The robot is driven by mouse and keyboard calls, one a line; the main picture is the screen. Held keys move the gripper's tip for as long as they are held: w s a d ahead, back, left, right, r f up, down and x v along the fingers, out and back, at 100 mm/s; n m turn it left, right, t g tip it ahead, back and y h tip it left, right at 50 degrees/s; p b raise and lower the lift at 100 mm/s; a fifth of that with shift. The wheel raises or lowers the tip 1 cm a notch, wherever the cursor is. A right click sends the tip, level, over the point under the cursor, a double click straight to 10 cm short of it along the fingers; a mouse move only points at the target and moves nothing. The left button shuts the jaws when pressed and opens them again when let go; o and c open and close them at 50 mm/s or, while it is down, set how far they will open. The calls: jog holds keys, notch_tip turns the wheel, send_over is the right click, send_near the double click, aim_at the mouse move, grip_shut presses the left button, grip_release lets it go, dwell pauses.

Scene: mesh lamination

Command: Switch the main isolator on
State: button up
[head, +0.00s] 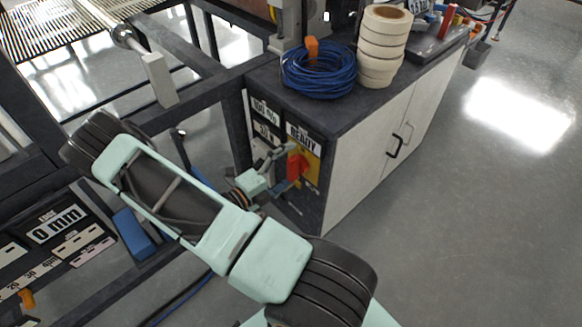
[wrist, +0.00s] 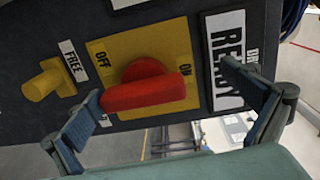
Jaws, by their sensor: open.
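The main isolator is a red rotary handle (head: 297,167) on a yellow plate (head: 312,171), set in the dark end panel of the cabinet. In the wrist view the red handle (wrist: 150,93) lies nearly level across the yellow plate (wrist: 165,40). An OFF label (wrist: 103,60) is at its upper left and an ON label (wrist: 186,69) at its right. I cannot tell surely which label it points to. My gripper (wrist: 161,82) is open, with one finger on each side of the handle. In the head view my gripper (head: 283,169) is close in front of the panel.
A yellow knob (wrist: 42,84) beside a FREE label sits left of the isolator, close to the left finger. A READY sign (wrist: 227,60) is behind the right finger. Blue cable (head: 320,70) and tape rolls (head: 381,45) lie on the cabinet top. Floor at right is clear.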

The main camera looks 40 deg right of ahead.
aim_at(301, 137)
jog(key=shift+h, duration=0.3)
jog(key=r, duration=0.5)
jog(key=a+r, duration=0.1)
jog(key=r, duration=0.2)
jog(key=shift+r, duration=0.35)
jog(key=shift+s+d+f, duration=0.1)
jog(key=shift+d, duration=0.2)
jog(key=shift+w+a+f, duration=0.2)
jog(key=shift+a+f, duration=0.3)
jog(key=shift+f, duration=0.25)
jog(key=a+p, duration=0.2)
jog(key=a, duration=1)
jog(key=shift+s+a+f+t, duration=0.25)
jog(key=shift+s+a+t, duration=0.05)
jog(key=shift+s+a, duration=0.1)
jog(key=shift+y+p, duration=0.3)
jog(key=shift+y, duration=0.1)
